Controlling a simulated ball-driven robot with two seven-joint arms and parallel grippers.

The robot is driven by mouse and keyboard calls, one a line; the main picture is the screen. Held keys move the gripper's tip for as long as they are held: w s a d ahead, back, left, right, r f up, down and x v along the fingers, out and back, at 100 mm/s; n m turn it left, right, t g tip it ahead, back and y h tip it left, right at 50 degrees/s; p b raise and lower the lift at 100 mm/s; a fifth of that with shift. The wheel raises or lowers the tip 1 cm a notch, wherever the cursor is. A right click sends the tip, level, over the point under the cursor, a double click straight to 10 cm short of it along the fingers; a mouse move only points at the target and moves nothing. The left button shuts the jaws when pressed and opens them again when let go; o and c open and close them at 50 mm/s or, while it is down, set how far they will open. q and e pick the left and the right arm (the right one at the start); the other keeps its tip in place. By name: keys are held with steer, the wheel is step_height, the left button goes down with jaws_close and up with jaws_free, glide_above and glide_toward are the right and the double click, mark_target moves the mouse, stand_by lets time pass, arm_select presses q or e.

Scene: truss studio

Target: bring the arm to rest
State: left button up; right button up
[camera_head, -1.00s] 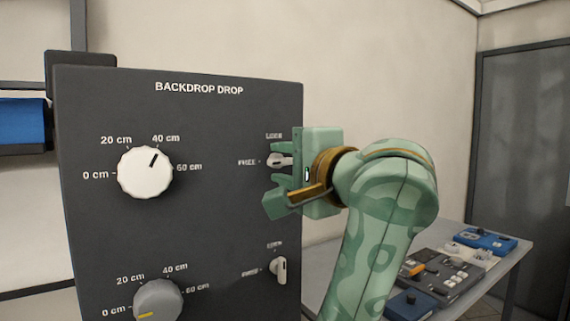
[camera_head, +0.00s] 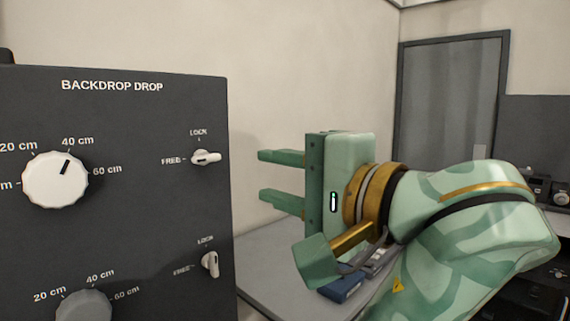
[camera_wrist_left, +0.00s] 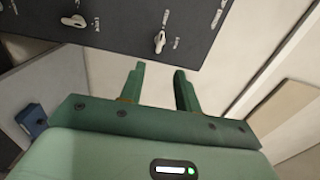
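My left gripper (camera_head: 262,176) is open and empty, its two fingers apart and pointing left, in free air right of the dark panel (camera_head: 120,120). The left wrist view also shows my left gripper (camera_wrist_left: 160,69) with nothing between the fingers and the panel (camera_wrist_left: 125,25) beyond the tips. The upper switch (camera_head: 206,157) has its handle lying sideways, in line with FREE. The lower switch (camera_head: 210,263) has its handle upright, below LOCK. My right gripper is in neither view.
The white dial (camera_head: 55,181) points just past 40 cm; a grey dial (camera_head: 84,306) is cut off below it. A grey table (camera_head: 262,262) with a blue device (camera_head: 343,289) stands behind my arm. A grey door (camera_head: 450,110) is at the back.

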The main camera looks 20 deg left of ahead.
arm_select(q)
steer(key=shift+s+d, duration=0.2)
steer(key=shift+d, duration=0.45)
